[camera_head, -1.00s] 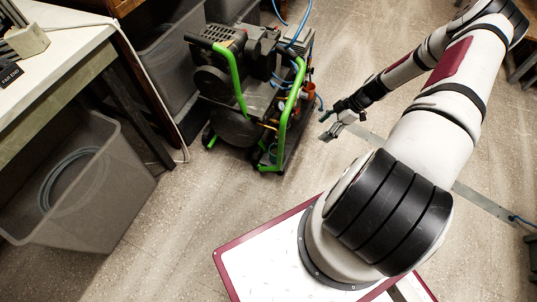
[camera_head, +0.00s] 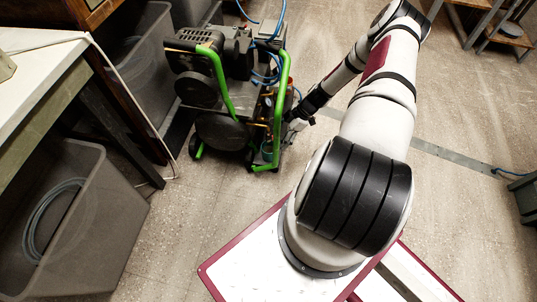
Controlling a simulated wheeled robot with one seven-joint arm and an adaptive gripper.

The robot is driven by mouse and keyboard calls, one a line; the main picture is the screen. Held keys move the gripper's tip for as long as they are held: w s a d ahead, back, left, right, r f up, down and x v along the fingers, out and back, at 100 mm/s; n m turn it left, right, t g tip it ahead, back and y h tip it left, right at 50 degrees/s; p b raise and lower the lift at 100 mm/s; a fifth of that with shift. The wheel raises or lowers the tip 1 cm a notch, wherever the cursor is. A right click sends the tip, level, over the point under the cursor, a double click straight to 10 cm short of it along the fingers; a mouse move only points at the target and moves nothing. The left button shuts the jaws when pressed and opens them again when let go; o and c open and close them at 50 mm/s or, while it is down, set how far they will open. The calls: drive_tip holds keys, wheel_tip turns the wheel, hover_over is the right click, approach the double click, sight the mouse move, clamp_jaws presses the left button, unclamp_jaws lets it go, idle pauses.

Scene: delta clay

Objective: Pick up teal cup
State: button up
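My gripper (camera_head: 292,130) is small in the head view, at the right side of the green-framed compressor (camera_head: 225,95). It overlaps the compressor's right green leg in the picture, and I cannot tell whether it touches. Its fingers are too small and partly lost against the machine to show whether they are open or shut. I cannot make out a teal cup for certain. A small blue-teal shape (camera_head: 266,149) shows low inside the compressor's frame, left of my gripper, but it is too small to identify.
A grey bin (camera_head: 110,225) with a coiled hose stands at lower left under a white-topped table (camera_head: 35,75). Dark bins stand behind the compressor. Blue hoses hang on the compressor. The speckled floor (camera_head: 470,120) to the right is mostly clear.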

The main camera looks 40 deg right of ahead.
sight(271, 145)
drive_tip(key=b+x, duration=0.3)
drive_tip(key=x, duration=0.4)
drive_tip(key=shift+s, duration=0.15)
drive_tip(key=shift+r, duration=0.1)
drive_tip(key=c, duration=1)
drive_tip(key=shift+r, duration=0.1)
drive_tip(key=shift+c, duration=0.2)
